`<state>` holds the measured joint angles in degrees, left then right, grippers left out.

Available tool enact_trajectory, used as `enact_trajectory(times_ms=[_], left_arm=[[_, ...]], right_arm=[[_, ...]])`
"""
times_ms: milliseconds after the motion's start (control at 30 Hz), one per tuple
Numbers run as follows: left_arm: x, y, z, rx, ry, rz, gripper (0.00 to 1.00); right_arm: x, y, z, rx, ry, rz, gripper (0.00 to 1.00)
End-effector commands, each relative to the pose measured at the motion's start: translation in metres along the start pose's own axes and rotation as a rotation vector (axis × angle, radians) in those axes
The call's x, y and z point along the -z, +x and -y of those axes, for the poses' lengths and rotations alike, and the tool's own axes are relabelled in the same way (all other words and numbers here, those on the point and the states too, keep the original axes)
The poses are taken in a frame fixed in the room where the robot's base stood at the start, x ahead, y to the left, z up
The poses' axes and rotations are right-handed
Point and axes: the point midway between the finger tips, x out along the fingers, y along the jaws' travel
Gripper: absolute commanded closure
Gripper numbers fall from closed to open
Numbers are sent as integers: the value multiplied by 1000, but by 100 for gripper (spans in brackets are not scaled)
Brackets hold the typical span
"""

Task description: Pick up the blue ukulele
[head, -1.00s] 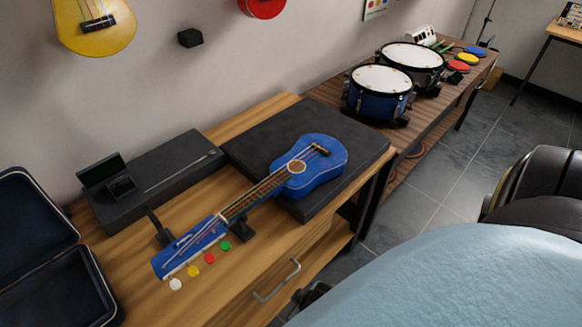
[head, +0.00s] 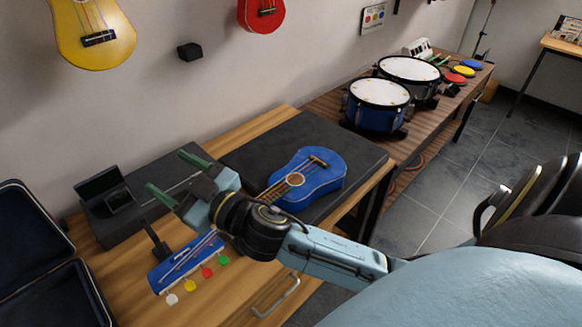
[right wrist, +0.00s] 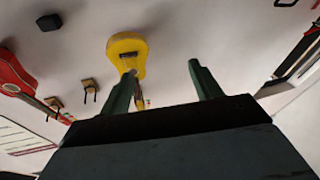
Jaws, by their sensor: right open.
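The blue ukulele (head: 315,178) lies face up, its body on a dark flat slab (head: 345,150). My right forearm and wrist hide its neck in the head view. My right gripper (head: 164,167) is open and empty, left of the ukulele's body and above the table. Its two green fingers also show apart in the right wrist view (right wrist: 164,82). The right wrist view does not show the blue ukulele. My left gripper is not in view.
An open dark case (head: 25,225) stands at the left. A long black box (head: 170,172) lies at the back of the wooden table (head: 225,290). Drums (head: 378,105) stand beyond. A yellow ukulele (head: 90,20) hangs on the wall.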

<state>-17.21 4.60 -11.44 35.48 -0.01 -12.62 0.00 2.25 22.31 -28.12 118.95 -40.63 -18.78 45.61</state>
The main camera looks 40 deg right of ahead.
Motion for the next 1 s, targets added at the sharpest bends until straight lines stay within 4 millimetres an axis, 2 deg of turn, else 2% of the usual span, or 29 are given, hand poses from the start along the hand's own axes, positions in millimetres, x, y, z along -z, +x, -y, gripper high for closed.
enact_trajectory(times_ms=[33,100,200,300,367,433,467,567,600,667,700,833,900,1000], left_arm=[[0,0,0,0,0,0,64],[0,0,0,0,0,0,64],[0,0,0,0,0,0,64],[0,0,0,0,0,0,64],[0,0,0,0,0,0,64],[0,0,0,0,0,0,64],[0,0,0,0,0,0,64],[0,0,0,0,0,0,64],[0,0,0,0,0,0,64],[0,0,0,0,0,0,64],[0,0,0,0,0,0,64],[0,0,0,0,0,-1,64],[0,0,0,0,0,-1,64],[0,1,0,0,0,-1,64]], right_arm=[[21,12,12,93,-42,-100,36],[42,20,37,257,-95,-216,36],[53,19,72,523,-184,-307,36],[40,10,97,800,-293,-296,36],[23,3,102,960,-365,-236,36],[-5,-7,97,1127,-452,-114,36],[-17,-11,90,1190,-490,-48,36],[-61,-24,51,1347,-611,241,36],[-75,-29,29,1382,-653,372,36],[-92,-36,-8,1405,-706,571,36],[-100,-41,-32,1404,-732,699,36],[-111,-55,-102,1344,-782,1042,36],[-111,-61,-127,1305,-793,1166,36],[-111,-67,-147,1266,-797,1269,36]])
